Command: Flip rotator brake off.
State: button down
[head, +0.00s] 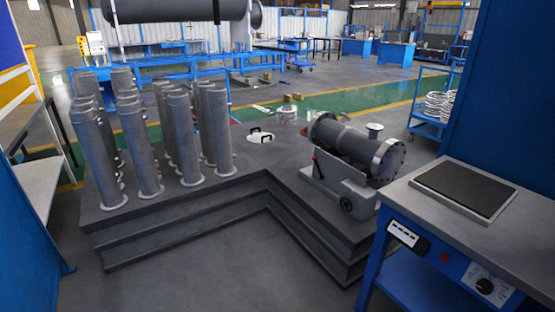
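A dark grey flanged shell (345,140) lies on its side on a light grey rotator stand (335,185), right of centre in the head view. Its bolted flange (388,162) faces right and toward me. A small lever (315,158) with a red part stands at the stand's left end; it may be the brake, but it is too small to tell its setting. A dark round handwheel or knob (346,204) sits on the stand's near face. My gripper is not in view.
The rotator stands on a dark stepped platform (245,185), with several upright grey flanged pipes (140,145) at left. A workbench (450,215) with a dark pad and control panel is at near right. Bare floor (200,275) lies in front of the steps.

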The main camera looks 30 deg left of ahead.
aim_at(313, 158)
jog(key=u, duration=0.85)
jog(key=i, duration=0.75)
jog(key=u, duration=1)
jog(key=i, duration=2.15)
jog(key=z, duration=1.55)
jog(key=i, duration=0.7)
jog(key=z, duration=0.65)
